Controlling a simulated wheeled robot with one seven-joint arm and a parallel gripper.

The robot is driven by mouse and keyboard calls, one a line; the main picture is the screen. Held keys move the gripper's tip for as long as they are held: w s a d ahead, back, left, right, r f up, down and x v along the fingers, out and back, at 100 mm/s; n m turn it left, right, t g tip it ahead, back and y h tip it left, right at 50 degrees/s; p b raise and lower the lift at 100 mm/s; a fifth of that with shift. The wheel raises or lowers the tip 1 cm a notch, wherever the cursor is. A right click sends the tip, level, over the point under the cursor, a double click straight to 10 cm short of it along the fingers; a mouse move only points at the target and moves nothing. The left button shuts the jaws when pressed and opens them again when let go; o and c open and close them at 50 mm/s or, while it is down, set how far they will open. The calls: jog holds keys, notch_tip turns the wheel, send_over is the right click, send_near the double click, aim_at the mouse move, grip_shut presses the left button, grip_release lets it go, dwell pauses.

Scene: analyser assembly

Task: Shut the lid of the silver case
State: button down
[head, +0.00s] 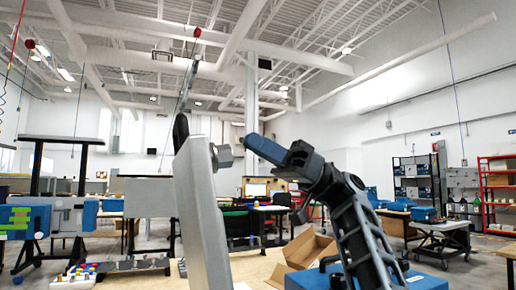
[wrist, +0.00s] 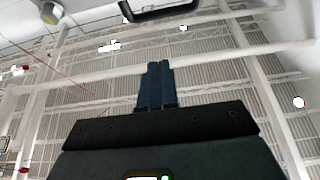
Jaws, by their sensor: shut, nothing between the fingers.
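The silver case's lid (head: 200,205) stands raised and nearly upright, seen almost edge-on left of centre in the head view. A grey metal latch or knob (head: 222,157) juts from its right side, and a black handle-like part (head: 181,130) shows at its left edge. My gripper (head: 250,138) is to the right of the lid, near its upper part, with blue fingers together and pointing left. In the wrist view the closed fingers (wrist: 154,68) point up with nothing between them. Whether they touch the lid is unclear. The case's base is not clearly visible.
A wooden table (head: 255,267) with an open cardboard box (head: 303,250) and a blue case (head: 420,281) lies below my arm. Small coloured parts (head: 85,268) lie at the lower left. A dark handle-shaped bar (wrist: 160,10) shows atop the wrist view.

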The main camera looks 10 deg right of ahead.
jog(key=s+a+r+p, duration=0.1)
jog(key=s+a+p, duration=0.1)
jog(key=a, duration=0.7)
jog(key=shift+s+a+r+p, duration=0.15)
jog(key=shift+s+r+p, duration=0.15)
jog(key=shift+s, duration=0.1)
